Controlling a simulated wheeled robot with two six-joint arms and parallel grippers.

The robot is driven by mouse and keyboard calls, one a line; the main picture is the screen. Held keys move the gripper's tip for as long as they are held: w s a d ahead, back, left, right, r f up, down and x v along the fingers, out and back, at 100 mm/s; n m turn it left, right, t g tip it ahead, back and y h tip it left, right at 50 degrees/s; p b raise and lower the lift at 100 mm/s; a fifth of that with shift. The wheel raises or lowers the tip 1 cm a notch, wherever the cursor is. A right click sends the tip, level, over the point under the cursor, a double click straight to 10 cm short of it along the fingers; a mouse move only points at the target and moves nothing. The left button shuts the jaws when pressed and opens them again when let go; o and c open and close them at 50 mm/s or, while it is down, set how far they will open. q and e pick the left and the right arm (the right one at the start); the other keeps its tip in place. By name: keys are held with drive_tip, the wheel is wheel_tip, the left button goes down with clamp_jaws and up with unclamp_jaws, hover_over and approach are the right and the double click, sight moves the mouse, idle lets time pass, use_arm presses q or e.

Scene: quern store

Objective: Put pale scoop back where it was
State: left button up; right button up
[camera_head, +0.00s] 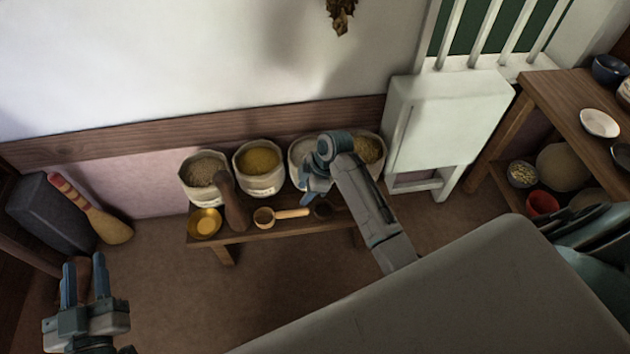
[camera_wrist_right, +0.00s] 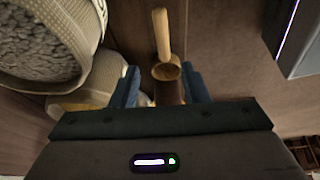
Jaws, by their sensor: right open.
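The pale scoop (camera_head: 291,213) lies on the low wooden bench (camera_head: 266,229), its round bowl to the left and its handle to the right. My right gripper (camera_head: 310,192) is above the bench near the handle end, apart from the scoop as far as I can tell. In the right wrist view its jaws (camera_wrist_right: 162,82) are open, and the pale scoop (camera_wrist_right: 161,35) shows beyond them with its bowl between the fingertips in the picture.
Several sacks stand along the back of the bench, including one of yellow grain (camera_head: 259,161). A brass bowl (camera_head: 205,222) and a dark brown wooden piece (camera_head: 235,203) are left of the scoop. A white folded cabinet (camera_head: 442,122) stands further right.

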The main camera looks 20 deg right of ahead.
drive_tip(key=s+d+r+m+t+h, duration=0.1)
drive_tip(key=s+r+m+t, duration=0.6)
drive_tip(key=r, duration=0.6)
drive_tip(key=s+d+r+m+t+h, duration=0.1)
drive_tip(key=s+d+r+m+t, duration=0.1)
drive_tip(key=s+r+m+t, duration=0.5)
wheel_tip(320, 180, up, 6)
drive_tip(key=s+t, duration=0.2)
drive_tip(key=t, duration=0.1)
drive_tip(key=shift+s+t+h, duration=0.15)
drive_tip(key=shift+t+h, duration=0.25)
